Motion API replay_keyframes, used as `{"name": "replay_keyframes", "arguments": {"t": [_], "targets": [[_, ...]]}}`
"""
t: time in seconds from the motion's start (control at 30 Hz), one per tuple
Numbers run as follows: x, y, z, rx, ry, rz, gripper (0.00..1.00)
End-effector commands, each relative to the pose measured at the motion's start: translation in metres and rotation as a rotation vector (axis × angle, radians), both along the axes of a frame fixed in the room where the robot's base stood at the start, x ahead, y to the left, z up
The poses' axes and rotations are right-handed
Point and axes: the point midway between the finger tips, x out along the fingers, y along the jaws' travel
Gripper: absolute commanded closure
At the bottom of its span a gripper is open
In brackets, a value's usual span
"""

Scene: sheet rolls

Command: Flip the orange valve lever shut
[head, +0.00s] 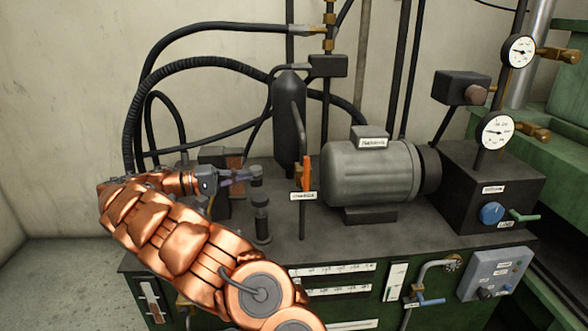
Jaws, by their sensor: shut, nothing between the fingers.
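The orange valve lever (306,173) stands about upright in the head view, near the middle of the bench. A small white label (303,196) sits just below it, on a thin dark post. My gripper (255,177) is at the end of my copper arm, to the left of the lever and pointing right towards it. Its fingers are shut and empty, and a gap shows in the picture between them and the lever. The fingers are small and dark here, so their exact depth relative to the lever is hard to tell.
A grey motor (368,173) stands close to the right of the lever. A dark cylinder (289,125) rises behind it, with black hoses (205,68) at the back left. A dark fitting (262,220) stands below my gripper. A blue handle (430,302) is on the bench front.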

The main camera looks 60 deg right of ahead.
Motion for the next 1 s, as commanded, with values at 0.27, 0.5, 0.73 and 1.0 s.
{"name": "replay_keyframes", "arguments": {"t": [0.27, 0.5, 0.73, 1.0], "targets": [[-0.003, -0.003, 0.001, -0.001, -0.001, -0.001, 1.00], [-0.011, -0.013, 0.002, -0.001, -0.001, -0.001, 1.00], [-0.023, -0.025, 0.003, -0.002, 0.003, -0.004, 1.00], [-0.052, -0.060, 0.004, 0.000, 0.001, -0.004, 1.00]]}}
